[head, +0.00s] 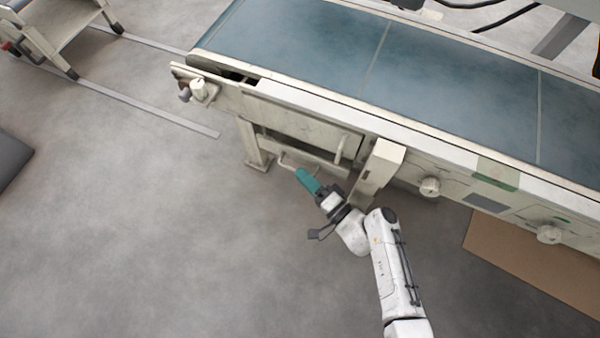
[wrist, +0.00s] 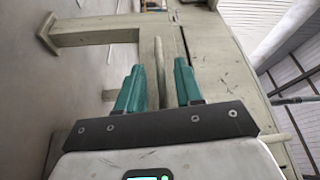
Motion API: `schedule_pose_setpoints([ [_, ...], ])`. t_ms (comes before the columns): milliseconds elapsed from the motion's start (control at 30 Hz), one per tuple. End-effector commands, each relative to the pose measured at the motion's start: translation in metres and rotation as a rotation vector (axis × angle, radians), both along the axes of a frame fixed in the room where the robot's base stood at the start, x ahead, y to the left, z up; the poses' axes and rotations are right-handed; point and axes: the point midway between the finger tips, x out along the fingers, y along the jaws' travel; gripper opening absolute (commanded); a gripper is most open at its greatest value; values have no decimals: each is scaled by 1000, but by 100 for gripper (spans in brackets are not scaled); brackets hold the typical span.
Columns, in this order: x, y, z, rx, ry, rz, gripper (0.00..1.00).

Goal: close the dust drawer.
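The dust drawer appears to be the low, narrow beige front (head: 312,158) under the conveyor, below a larger panel. Its pale bar handle (head: 285,160) sticks out towards the floor side. How far the drawer stands out is hard to tell. My gripper (head: 303,178), with teal fingers, is low in front of this drawer, near the handle. In the wrist view my gripper (wrist: 158,85) has its fingers apart, with a beige bar (wrist: 159,65), likely the handle, showing in the gap between them. I see no clear contact; the fingers hide part of the front.
A larger panel (head: 300,128) with an upright handle (head: 341,149) is above the drawer. A conveyor leg (head: 254,146) stands left of it, and a beige box-like post (head: 376,172) right. The conveyor belt (head: 440,75) is overhead. Grey floor (head: 150,240) is clear at left.

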Motion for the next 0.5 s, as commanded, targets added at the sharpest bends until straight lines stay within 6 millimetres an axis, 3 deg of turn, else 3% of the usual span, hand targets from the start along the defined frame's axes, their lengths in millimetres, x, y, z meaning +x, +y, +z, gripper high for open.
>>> schedule_pose_setpoints([
  [200, 14, 15, 0, -2, 1, 0, 36],
  [500, 15, 17, 1, -2, 1, 0, 36],
])
